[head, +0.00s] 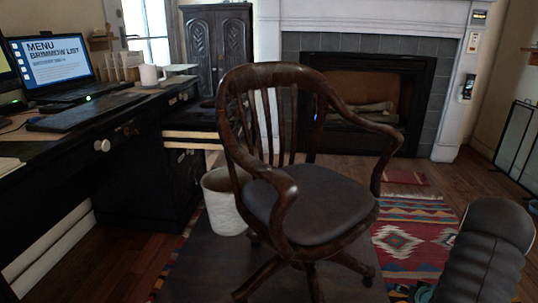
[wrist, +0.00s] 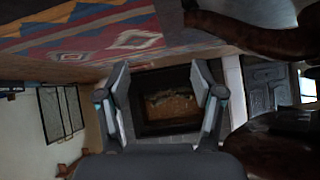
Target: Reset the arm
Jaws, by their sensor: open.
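My gripper (wrist: 160,85) shows in the wrist view with its two fingers spread apart and nothing between them. Beyond the gap between the fingers is the fireplace (wrist: 165,127). The wrist view is turned over, with the patterned rug (wrist: 85,30) along its top. In the head view, the dark padded cylinder at the lower right may be part of my arm. My fingers do not show clearly in the head view.
A dark desk (head: 70,135) with a laptop (head: 50,62) and a mug (head: 150,75) is at the left. A white bin (head: 222,205) stands behind the chair. A framed panel (head: 518,140) is at the right.

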